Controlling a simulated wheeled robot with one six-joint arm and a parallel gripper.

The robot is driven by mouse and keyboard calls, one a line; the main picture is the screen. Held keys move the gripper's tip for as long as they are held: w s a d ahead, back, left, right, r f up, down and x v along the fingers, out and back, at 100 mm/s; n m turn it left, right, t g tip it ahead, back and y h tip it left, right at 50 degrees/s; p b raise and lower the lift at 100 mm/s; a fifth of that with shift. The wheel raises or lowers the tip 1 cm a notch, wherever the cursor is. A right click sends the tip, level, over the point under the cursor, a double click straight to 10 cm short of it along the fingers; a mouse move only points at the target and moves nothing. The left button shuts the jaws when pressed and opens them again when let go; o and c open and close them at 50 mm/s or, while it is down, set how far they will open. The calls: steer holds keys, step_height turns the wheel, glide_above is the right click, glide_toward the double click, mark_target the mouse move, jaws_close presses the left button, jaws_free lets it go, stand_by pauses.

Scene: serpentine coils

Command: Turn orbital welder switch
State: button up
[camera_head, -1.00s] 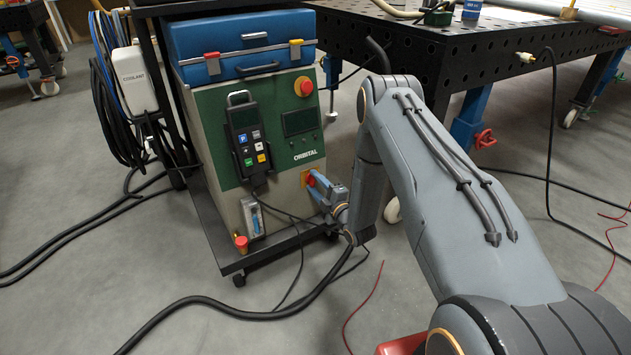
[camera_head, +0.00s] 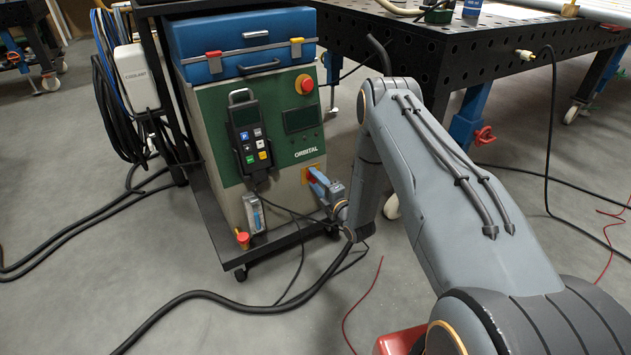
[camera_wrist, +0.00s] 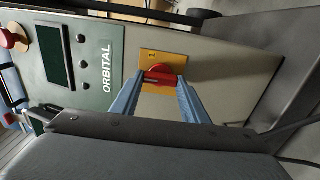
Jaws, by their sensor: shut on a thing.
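The orbital welder (camera_head: 287,190) is a grey and green cabinet marked ORBITAL, standing on a dark cart. Its switch is a red knob (camera_wrist: 161,76) on a yellow plate (camera_wrist: 150,58) low on the front panel, below the label. My gripper (camera_wrist: 160,82) is at the switch, with its two blue fingers on either side of the red knob and shut on it. The knob lies crosswise between the fingertips in the wrist view. In the head view my gripper (camera_head: 316,180) reaches the panel from the right and hides most of the knob.
A pendant (camera_head: 250,137) with buttons hangs on the panel, beside a dark screen and a red emergency button (camera_head: 304,84). A blue case (camera_head: 240,46) sits on top. Black cables (camera_head: 215,302) lie on the floor. A perforated table (camera_head: 470,50) stands behind my arm.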

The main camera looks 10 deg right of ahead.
steer(key=o, duration=1.1)
steer(key=shift+c, duration=0.2)
steer(key=p+v, duration=0.1)
steer(key=v, duration=0.7)
steer(key=shift+p, duration=0.4)
steer(key=shift+w+a, duration=0.1)
steer(key=shift+w, duration=0.05)
